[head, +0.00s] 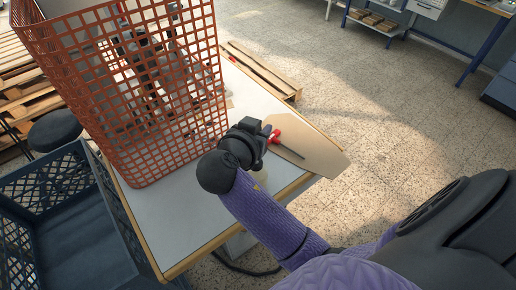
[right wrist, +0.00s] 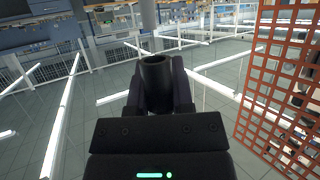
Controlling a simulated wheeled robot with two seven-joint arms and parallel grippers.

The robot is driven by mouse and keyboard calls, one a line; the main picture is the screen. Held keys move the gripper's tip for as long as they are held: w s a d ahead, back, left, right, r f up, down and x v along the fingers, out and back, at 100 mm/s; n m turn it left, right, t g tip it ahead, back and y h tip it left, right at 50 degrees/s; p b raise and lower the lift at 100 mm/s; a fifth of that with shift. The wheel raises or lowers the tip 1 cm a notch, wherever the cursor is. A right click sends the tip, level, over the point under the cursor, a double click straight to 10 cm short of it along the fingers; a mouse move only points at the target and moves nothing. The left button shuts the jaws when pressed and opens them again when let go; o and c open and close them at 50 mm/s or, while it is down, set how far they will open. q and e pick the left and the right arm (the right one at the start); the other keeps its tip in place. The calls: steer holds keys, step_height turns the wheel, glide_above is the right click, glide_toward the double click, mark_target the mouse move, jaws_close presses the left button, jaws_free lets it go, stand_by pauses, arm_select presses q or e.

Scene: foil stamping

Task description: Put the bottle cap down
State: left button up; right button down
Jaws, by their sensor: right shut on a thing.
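My right gripper (head: 257,132) is above the right part of the white table (head: 185,225), to the right of the orange mesh crate. In the right wrist view its two dark fingers are shut on a black, hollow cylindrical piece, the bottle cap (right wrist: 157,78), whose round opening shows at the top. In the head view I cannot make out the cap apart from the dark gripper, nor tell its height above the table. My left gripper is not in view.
The tall orange mesh crate (head: 150,135) stands on the table close to my right gripper. A red-handled tool (head: 285,149) lies beyond the gripper on brown cardboard (head: 322,155). A blue-grey crate (head: 75,240) is at left. The table's front middle is bare.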

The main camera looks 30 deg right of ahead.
step_height(320, 180, down, 5)
steer(key=shift+f, duration=0.15)
steer(key=shift+f, duration=0.1)
steer(key=c, duration=0.5)
jaws_free()
